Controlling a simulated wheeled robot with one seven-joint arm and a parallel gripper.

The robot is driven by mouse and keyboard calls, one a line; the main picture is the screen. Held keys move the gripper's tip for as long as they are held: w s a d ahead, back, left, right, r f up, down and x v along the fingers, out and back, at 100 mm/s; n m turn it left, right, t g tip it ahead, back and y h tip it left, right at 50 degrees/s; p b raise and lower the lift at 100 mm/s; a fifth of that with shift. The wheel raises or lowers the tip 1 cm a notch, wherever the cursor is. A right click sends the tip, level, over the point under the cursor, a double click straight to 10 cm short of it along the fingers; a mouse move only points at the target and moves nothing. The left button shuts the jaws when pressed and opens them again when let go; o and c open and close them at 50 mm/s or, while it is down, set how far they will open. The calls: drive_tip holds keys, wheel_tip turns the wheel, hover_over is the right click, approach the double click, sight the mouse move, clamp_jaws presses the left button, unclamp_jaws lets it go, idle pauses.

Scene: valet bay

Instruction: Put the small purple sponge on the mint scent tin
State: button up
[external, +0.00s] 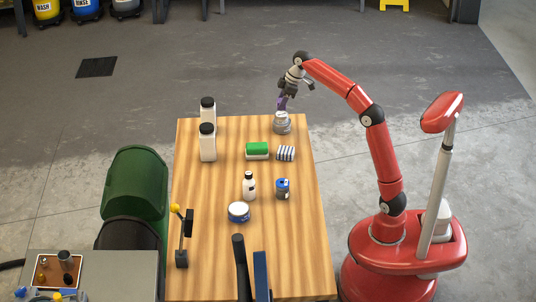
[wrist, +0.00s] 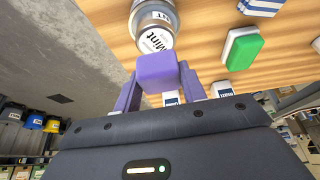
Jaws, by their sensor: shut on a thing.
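The small purple sponge (wrist: 158,72) is held between the fingers of my gripper (wrist: 160,92) in the wrist view. It also shows in the external view (external: 282,102), just above the mint scent tin (external: 282,124). The mint tin is a grey tin with a light lid near the far right end of the wooden table. In the wrist view the tin's "Mint" label (wrist: 155,38) shows just beyond the sponge. My gripper (external: 284,95) points down over the tin. I cannot tell whether the sponge touches the tin.
A green and white sponge (external: 257,150) and a striped cloth (external: 286,153) lie nearer on the table (external: 200,230). White bottles (external: 207,142) stand at the left. A small white bottle (external: 249,186), a blue can (external: 282,188) and a round blue tin (external: 238,212) stand mid-table.

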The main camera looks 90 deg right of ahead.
drive_tip(key=shift+f+b, duration=0.35)
drive_tip(key=shift+f, duration=1.1)
drive_tip(key=shift+f, duration=0.2)
drive_tip(key=o, duration=0.9)
drive_tip(key=shift+o, duration=0.2)
drive_tip(key=shift+r, duration=0.1)
drive_tip(key=shift+s+r, duration=0.1)
drive_tip(key=shift+r, duration=0.4)
drive_tip(key=p+v, duration=0.4)
drive_tip(key=v, duration=0.7)
drive_tip(key=shift+s, duration=0.15)
